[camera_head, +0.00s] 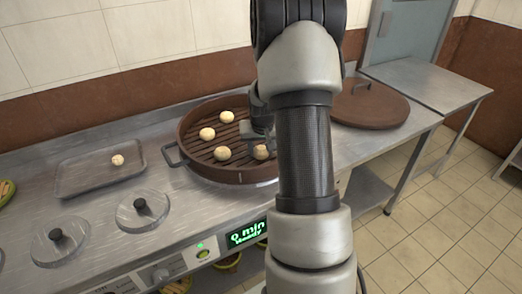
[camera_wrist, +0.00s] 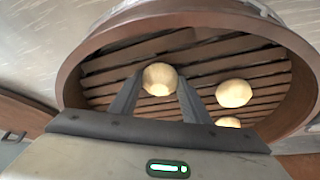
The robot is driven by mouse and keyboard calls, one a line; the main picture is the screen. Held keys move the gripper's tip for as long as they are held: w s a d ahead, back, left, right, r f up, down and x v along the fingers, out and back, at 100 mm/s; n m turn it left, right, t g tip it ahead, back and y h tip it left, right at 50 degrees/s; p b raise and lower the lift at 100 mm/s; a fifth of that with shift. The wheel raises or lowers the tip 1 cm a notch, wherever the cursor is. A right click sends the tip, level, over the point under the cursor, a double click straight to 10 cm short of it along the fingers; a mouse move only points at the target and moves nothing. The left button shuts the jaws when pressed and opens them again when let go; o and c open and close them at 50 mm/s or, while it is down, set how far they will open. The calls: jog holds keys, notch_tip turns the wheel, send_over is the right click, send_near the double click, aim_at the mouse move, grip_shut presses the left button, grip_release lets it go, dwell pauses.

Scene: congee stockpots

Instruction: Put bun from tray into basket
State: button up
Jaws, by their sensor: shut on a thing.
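The basket is a round brown steamer (camera_head: 238,176) with a slatted floor; its rim also shows in the wrist view (camera_wrist: 68,82). My gripper (camera_head: 260,140) is down inside its right part. Its two fingers (camera_wrist: 158,92) are shut on a pale round bun (camera_wrist: 160,79), which shows low at the fingers in the head view (camera_head: 261,153). I cannot tell whether this bun touches the slats. Three other buns (camera_head: 222,153) lie apart on the slats. The grey metal tray (camera_head: 90,176) at left holds one bun (camera_head: 118,160). My arm hides the basket's right edge.
Two round lids with black knobs (camera_head: 141,212) (camera_head: 60,250) sit on the steel counter in front of the tray. A large brown lid (camera_head: 372,108) lies right of the basket. A lit green display (camera_head: 248,234) is on the counter front. A steel table (camera_head: 430,80) stands behind right.

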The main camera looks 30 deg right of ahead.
jog(key=o, duration=0.6)
jog(key=shift+f, duration=0.15)
jog(key=o, duration=0.4)
jog(key=shift+r, duration=0.45)
jog(key=p+v, duration=0.2)
jog(key=v, duration=0.9)
jog(key=shift+s+r, duration=0.2)
jog(key=shift+s, duration=0.05)
